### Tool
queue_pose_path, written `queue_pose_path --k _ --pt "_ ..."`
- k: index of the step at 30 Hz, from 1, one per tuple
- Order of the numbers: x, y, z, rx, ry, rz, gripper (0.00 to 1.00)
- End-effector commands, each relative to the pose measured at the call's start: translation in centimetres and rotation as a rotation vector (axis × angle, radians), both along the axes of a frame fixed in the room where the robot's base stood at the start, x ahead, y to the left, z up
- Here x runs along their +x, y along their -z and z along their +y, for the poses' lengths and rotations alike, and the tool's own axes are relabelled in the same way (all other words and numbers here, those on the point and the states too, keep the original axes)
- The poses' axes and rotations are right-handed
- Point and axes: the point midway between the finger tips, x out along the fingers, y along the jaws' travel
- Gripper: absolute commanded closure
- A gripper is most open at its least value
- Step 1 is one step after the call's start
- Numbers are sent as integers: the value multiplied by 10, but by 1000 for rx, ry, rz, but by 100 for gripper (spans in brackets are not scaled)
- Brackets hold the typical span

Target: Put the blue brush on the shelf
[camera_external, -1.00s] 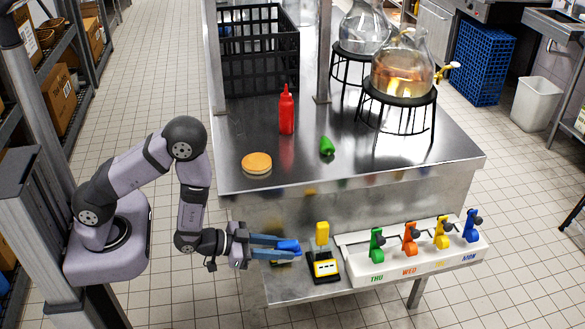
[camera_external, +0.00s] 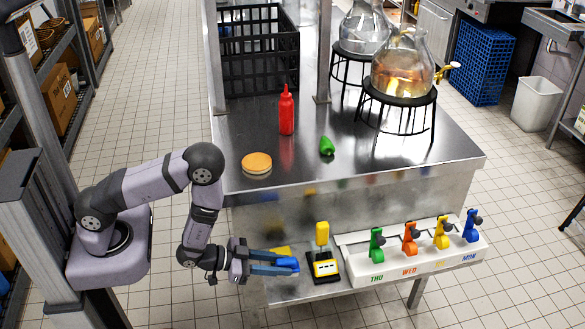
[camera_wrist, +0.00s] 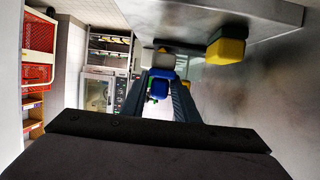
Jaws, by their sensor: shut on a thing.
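My gripper (camera_external: 290,265) is shut on the blue brush (camera_external: 287,263), which sticks out a little at the fingertips. In the wrist view the blue brush (camera_wrist: 161,86) sits between the two fingers; much of it is hidden by them. The brush is over or beside the left end of the low steel shelf (camera_external: 300,294) along the counter's front; I cannot tell whether it touches. A yellow piece (camera_external: 281,251) shows just behind the fingers.
A yellow-and-black block with an upright yellow handle (camera_external: 323,262) stands just right of my gripper. Further right is a white rack (camera_external: 400,265) with coloured clips. On the counter are a red bottle (camera_external: 286,112), a bun (camera_external: 256,163) and a green pepper (camera_external: 327,146).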

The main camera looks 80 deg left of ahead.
Motion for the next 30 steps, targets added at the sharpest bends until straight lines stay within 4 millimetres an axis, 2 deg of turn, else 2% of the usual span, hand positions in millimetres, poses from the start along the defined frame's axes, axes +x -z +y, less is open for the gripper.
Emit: queue_pose_path --k 4,13,29,30 --pt "0 7 0 0 0 1 99" --pt "0 38 0 0 0 1 99" --pt "0 46 0 0 0 0 99" --pt "0 45 0 0 0 0 63"
